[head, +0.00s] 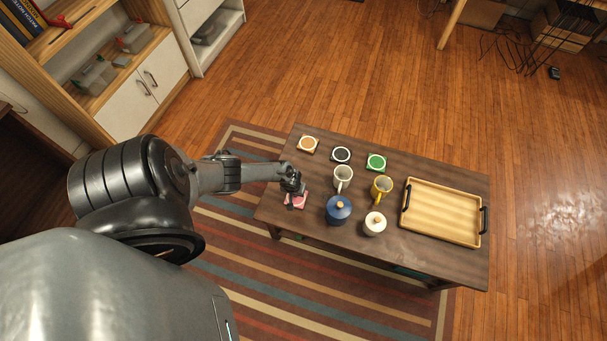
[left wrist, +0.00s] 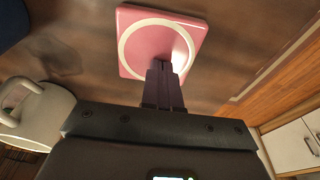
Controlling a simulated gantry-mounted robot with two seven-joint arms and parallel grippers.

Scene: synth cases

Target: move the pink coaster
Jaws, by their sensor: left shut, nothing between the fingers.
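The pink coaster (head: 301,201) lies on the dark wooden table (head: 395,254), near its left end. It is square with a pale ring. In the left wrist view the coaster (left wrist: 148,46) shows beyond my fingertips. My left gripper (head: 292,199) is over the coaster and hides part of it in the head view. Its fingers (left wrist: 163,72) are together with nothing between them, and their tips overlap the coaster's near edge in the left wrist view. I cannot tell whether they touch it. My right gripper is not in view.
Close by stand a blue lidded pot (head: 338,211), a white lidded pot (head: 374,225), a white mug (head: 343,176) and a yellow mug (head: 381,187). Orange (head: 308,144), black (head: 341,155) and green (head: 376,162) coasters lie behind. A wooden tray (head: 443,237) is at right.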

